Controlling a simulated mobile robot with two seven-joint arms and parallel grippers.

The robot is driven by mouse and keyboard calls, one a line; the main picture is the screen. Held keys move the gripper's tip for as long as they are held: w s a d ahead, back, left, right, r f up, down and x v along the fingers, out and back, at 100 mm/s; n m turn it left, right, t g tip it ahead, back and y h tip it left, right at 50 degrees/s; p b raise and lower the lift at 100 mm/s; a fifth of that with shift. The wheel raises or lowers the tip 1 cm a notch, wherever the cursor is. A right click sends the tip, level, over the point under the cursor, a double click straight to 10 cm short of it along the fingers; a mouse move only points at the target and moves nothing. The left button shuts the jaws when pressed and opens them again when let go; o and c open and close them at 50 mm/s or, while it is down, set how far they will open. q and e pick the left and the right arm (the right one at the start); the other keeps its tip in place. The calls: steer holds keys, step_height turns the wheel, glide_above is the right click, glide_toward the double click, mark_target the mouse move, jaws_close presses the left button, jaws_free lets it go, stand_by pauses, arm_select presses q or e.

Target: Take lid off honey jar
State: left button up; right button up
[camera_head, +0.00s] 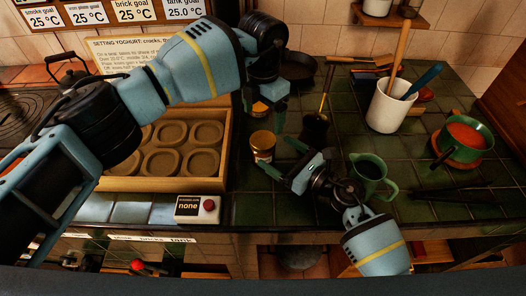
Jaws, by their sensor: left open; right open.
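A small honey jar (262,147) with a gold-coloured top stands on the green tiles, just right of the wooden tray. My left gripper (264,116) is above it in the picture, pointing down with its fingers apart. A small amber-gold thing shows behind the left fingers; I cannot tell what it is. My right gripper (280,158) is low at the jar's right side, its open fingers pointing left towards the jar. I cannot tell whether its fingertips touch the jar. Whether the gold top is a separate lid is too small to tell.
A wooden tray (226,150) with several round-cornered moulds lies left. A green jug (368,174) stands close right of my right gripper. A white crock (388,108) with utensils and a green pot (474,128) stand farther right.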

mark_target(273, 149)
steer(key=shift+x, duration=2.6)
